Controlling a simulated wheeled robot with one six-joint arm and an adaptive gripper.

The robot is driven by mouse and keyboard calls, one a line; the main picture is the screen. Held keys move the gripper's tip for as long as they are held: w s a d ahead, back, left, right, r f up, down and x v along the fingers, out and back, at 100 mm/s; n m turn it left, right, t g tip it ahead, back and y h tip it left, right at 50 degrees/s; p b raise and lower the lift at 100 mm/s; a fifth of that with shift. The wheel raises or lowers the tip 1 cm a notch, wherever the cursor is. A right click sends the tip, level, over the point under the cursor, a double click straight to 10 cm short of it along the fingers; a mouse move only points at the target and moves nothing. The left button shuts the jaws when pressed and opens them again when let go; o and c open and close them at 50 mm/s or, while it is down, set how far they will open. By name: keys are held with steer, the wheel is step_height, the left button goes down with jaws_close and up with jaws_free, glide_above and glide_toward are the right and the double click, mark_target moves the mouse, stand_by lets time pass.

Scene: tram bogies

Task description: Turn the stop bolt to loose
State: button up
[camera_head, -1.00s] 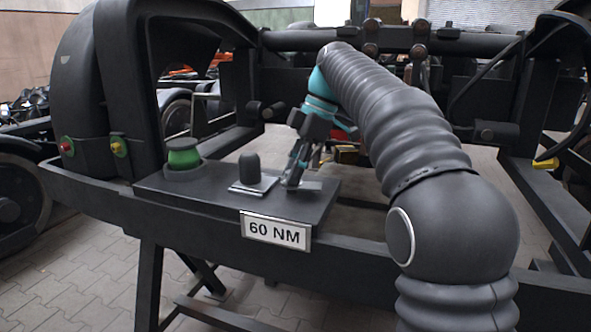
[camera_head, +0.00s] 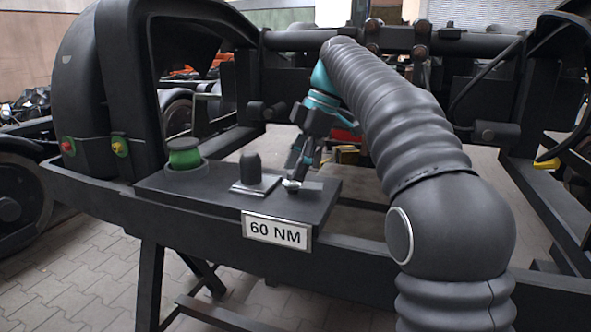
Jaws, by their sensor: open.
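The stop bolt, a small silver bolt head (camera_head: 292,184), shows on the dark flat plate (camera_head: 225,196), behind the "60 NM" sign. A light flat patch lies just to its right. My gripper (camera_head: 305,174) points down from the teal wrist, just above and slightly right of the bolt. Its fingers are apart, with nothing seen between them. It looks clear of the bolt, but I cannot tell the exact gap.
A dark upright post (camera_head: 250,167) on a square base stands left of the bolt. A green-topped knob (camera_head: 184,153) is farther left. The "60 NM" sign (camera_head: 277,230) is on the front edge. Dark frame beams (camera_head: 350,45) run behind.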

steer(key=w+d, duration=0.3)
steer(key=d, duration=0.8)
steer(key=shift+d, duration=0.3)
steer(key=shift+d, duration=0.1)
